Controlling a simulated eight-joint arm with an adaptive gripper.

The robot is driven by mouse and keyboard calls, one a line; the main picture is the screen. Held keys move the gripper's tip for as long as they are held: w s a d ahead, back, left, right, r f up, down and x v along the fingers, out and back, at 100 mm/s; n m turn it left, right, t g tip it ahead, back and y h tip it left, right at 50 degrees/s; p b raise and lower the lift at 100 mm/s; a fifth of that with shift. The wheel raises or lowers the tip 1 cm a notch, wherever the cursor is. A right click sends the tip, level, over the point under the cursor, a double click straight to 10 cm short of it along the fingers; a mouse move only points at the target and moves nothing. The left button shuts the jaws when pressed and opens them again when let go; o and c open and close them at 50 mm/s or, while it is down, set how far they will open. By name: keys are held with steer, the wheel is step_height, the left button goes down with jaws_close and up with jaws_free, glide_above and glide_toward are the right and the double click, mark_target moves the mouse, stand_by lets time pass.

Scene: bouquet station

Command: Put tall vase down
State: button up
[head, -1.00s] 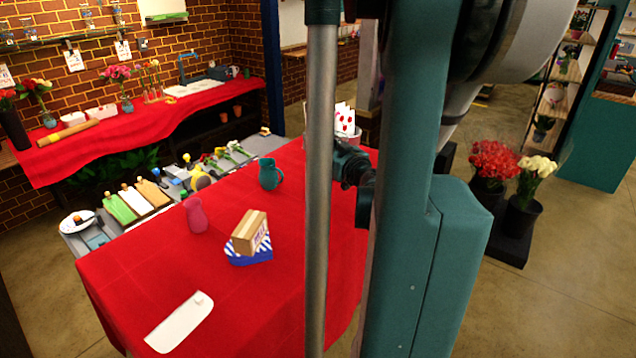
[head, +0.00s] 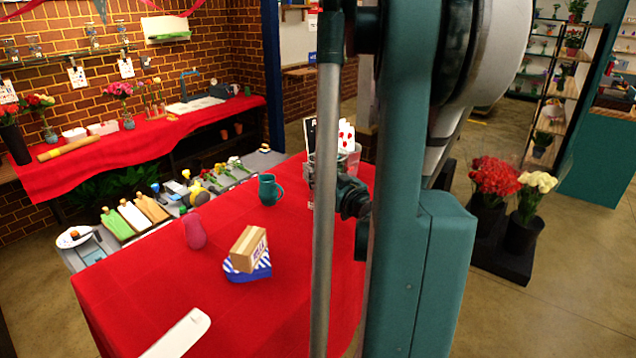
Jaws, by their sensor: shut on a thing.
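My gripper (head: 346,196) shows only in part, as a dark jointed shape between the thin pole and the thick teal column of my arm. It is shut, with its tips pointing left behind the pole, over the far right part of the red-covered table (head: 130,290). What it holds is almost wholly hidden behind the pole, so I cannot make out the tall vase's outline, or whether it touches the table. A pink vase (head: 195,231) and a teal mug (head: 269,190) stand on the table to the left of my gripper.
A cardboard box (head: 248,249) rests on a blue-and-white striped item (head: 252,273) mid-table. A white board (head: 180,334) lies at the near edge. A clear container with white and red contents (head: 347,140) stands behind my gripper. Red cloth between mug and box is clear.

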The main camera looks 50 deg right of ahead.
steer(key=shift+f+b, duration=0.5)
steer(key=shift+f, duration=1.55)
steer(key=o, duration=1.6)
steer(key=shift+c, duration=0.2)
steer(key=p+v, duration=0.1)
steer(key=v, duration=1.1)
